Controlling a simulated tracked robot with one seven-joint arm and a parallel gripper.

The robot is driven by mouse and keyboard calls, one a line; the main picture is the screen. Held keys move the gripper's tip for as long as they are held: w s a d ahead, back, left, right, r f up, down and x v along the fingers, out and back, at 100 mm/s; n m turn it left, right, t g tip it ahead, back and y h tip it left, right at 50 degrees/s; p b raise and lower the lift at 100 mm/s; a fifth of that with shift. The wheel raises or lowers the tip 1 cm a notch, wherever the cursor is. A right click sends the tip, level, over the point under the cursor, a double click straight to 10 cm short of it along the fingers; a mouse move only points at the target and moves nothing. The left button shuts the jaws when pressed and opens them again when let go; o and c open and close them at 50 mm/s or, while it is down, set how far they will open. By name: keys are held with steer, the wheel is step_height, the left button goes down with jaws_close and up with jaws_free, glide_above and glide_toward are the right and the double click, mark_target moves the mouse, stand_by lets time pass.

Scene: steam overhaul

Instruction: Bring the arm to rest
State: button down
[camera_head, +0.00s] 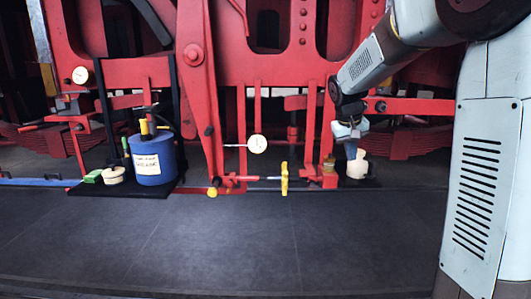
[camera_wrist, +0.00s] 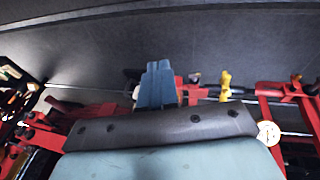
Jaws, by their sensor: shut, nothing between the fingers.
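My arm reaches in from the right in the head view and bends down toward the red machinery. My gripper (camera_head: 351,151) hangs at its end with blue fingers pointing down. The fingers also show in the wrist view (camera_wrist: 156,84), shut together with nothing between them. A cream pot (camera_head: 358,168) stands on a dark mat right by the fingertips and is partly hidden by them. I cannot tell whether the fingers touch it.
Red steam machinery (camera_head: 195,90) fills the back. A blue labelled canister (camera_head: 152,160), a cream tin (camera_head: 113,175) and a green block (camera_head: 93,176) stand left. A yellow upright piece (camera_head: 284,178) and a dial gauge (camera_head: 257,144) are central. The dark front surface (camera_head: 230,240) is clear.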

steer(key=s+a+r+t+y, duration=0.1)
steer(key=s+a+t+y, duration=0.1)
steer(key=s, duration=3)
steer(key=shift+r+t+y, duration=0.3)
steer(key=shift+r+t, duration=0.05)
steer(key=shift+t, duration=0.05)
